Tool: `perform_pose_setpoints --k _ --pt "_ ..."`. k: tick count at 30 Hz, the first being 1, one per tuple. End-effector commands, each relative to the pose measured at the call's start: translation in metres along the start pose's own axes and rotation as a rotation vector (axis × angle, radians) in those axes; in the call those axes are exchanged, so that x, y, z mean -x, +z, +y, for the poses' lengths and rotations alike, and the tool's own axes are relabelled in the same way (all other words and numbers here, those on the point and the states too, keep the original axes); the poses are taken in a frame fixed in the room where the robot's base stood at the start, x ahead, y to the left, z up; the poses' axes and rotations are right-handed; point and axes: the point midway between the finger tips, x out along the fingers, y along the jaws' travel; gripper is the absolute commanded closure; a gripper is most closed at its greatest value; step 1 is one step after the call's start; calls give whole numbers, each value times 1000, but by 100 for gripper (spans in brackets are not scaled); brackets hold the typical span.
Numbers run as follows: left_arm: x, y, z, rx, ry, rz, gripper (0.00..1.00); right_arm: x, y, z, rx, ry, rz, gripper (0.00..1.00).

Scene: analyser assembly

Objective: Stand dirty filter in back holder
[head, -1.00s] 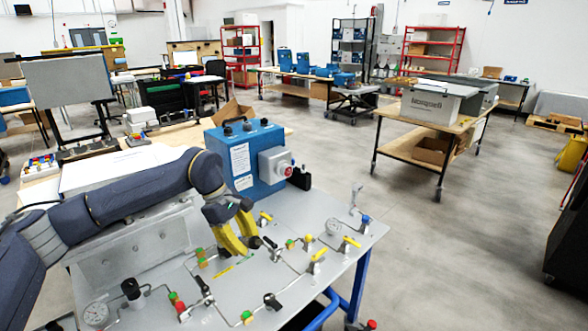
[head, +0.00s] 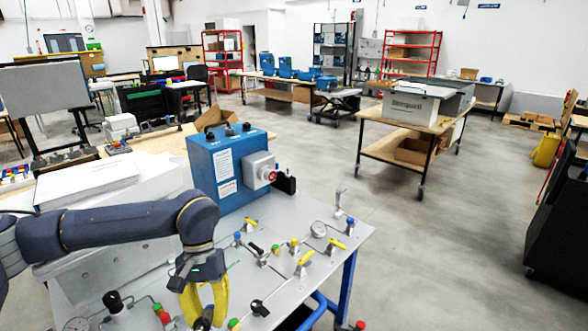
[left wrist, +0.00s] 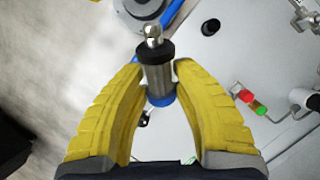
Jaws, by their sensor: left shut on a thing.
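My left gripper (head: 205,308) is over the near part of the grey panel table (head: 330,258). Its yellow fingers are shut on a small metal cylinder, which I take to be the dirty filter (left wrist: 158,78). In the left wrist view, the filter has a black collar, a rounded metal tip and a blue ring at its lower end. The fingers press on both its sides. In the head view only a dark part of it shows between the fingertips. I cannot tell which fitting is the back holder. My right gripper is not in view.
A blue instrument box (head: 228,165) stands at the back of the panel. Floor is open to the right.

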Motion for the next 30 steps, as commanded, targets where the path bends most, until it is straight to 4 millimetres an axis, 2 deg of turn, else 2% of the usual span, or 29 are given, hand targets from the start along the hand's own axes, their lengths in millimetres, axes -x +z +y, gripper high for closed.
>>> perform_pose_setpoints --k 5,10,15,21,27,30 --pt "-1 0 0 0 0 -1 100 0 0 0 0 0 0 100" --pt "17 -25 12 90 39 9 100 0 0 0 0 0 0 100" --pt "48 -65 22 386 163 34 100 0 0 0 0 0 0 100" --pt "79 -100 26 716 300 65 100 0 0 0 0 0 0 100" --pt "98 -120 24 955 398 87 100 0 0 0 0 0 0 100" --pt "101 -124 24 1032 430 93 100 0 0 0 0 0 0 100"
